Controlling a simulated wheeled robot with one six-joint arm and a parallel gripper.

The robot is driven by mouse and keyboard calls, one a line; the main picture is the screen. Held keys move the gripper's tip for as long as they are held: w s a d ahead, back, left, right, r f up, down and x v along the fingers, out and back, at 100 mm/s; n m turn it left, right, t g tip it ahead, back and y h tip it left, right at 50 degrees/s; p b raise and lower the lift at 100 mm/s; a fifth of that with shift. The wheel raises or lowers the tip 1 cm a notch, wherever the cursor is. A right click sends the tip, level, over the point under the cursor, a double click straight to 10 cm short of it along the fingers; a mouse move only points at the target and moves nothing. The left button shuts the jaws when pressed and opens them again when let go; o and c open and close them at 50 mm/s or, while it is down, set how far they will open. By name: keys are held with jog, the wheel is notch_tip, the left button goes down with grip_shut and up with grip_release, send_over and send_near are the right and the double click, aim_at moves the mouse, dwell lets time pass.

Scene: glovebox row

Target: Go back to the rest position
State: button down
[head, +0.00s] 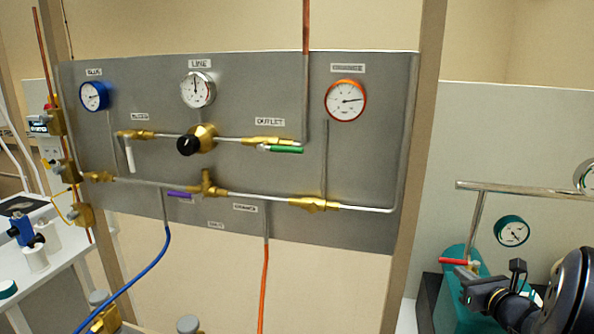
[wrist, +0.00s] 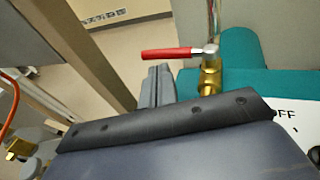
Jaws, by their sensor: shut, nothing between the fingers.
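My gripper (head: 452,284) is at the lower right of the head view, in front of a teal cylinder (head: 447,315) and just below a red-handled valve (head: 453,261). In the wrist view the gripper's two grey fingers (wrist: 157,86) are together, with nothing seen between them. There the red lever (wrist: 165,53) on its brass valve (wrist: 209,78) lies just beyond and right of the fingers. I cannot tell whether they touch.
A grey gauge panel (head: 240,85) with brass valves and pipes fills the middle of the head view. A blue hose (head: 140,276) and an orange hose (head: 264,290) hang below it. A metal rail (head: 530,189) and teal gauge (head: 511,231) are near my arm. A white bench (head: 55,262) stands left.

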jog(key=n+y+p, duration=0.1)
jog(key=s+d+y+p, duration=0.1)
jog(key=shift+r+n+y, duration=0.2)
jog(key=shift+n+y, duration=0.1)
jog(key=shift+n, duration=0.1)
jog(key=shift+s+d+f+n+g+y+p, duration=0.1)
jog(key=shift+s+d+n+g+y+p, duration=0.15)
jog(key=shift+n+g+y+p, duration=0.35)
jog(key=shift+s+d+f+n+g+y+p, duration=0.15)
jog(key=shift+d+n+g+y+p, duration=0.15)
jog(key=shift+n+y+p, duration=0.45)
jog(key=shift+s+d+y, duration=0.15)
jog(key=shift+s+y, duration=0.1)
jog(key=shift+s, duration=0.05)
jog(key=shift+r, duration=0.1)
